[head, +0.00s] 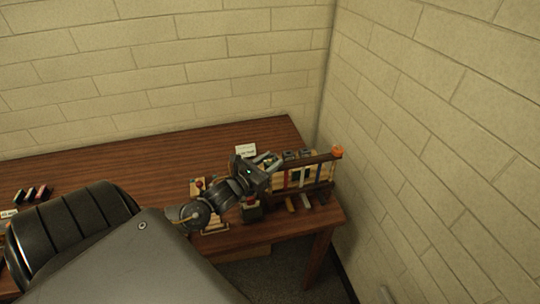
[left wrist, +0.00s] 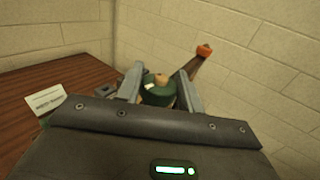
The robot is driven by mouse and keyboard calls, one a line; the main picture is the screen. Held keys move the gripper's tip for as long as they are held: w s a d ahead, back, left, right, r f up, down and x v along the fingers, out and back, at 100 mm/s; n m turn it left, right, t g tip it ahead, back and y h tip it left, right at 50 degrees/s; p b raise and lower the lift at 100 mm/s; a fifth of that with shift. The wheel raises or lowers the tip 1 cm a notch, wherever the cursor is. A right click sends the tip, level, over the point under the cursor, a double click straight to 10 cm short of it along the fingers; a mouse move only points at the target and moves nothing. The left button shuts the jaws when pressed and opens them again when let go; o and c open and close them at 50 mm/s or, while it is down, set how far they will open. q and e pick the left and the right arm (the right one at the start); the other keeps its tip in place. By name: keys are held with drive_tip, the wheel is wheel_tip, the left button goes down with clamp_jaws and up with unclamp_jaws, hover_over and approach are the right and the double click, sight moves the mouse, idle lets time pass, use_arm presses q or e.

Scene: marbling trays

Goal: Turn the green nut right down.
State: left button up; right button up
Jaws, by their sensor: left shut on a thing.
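The green nut (left wrist: 156,93) sits between the fingers of my left gripper (left wrist: 158,82) in the left wrist view. The gripper is shut on it, one grey finger on each side. A light wooden tip (left wrist: 162,79) shows at the top of the nut. In the head view my left gripper (head: 268,161) is at the left end of a wooden rack (head: 318,159), and I cannot make out the nut there. What lies below the nut is hidden by the gripper body. My right gripper is in neither view.
A dark beam (left wrist: 193,67) runs away to the right and ends in an orange piece (left wrist: 204,51). A white card (left wrist: 45,99) stands on the brown table (head: 150,168). Brick walls close the back and right. The table's back middle is clear.

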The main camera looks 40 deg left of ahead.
use_arm(q)
drive_tip(key=shift+r+n+g+y+p, duration=0.15)
drive_tip(key=shift+n+y+p, duration=0.1)
drive_tip(key=shift+n+y, duration=0.95)
drive_tip(key=shift+n+g+y+p, duration=0.2)
drive_tip(key=shift+n+y, duration=0.5)
drive_tip(key=shift+y, duration=1.2)
drive_tip(key=o, duration=1)
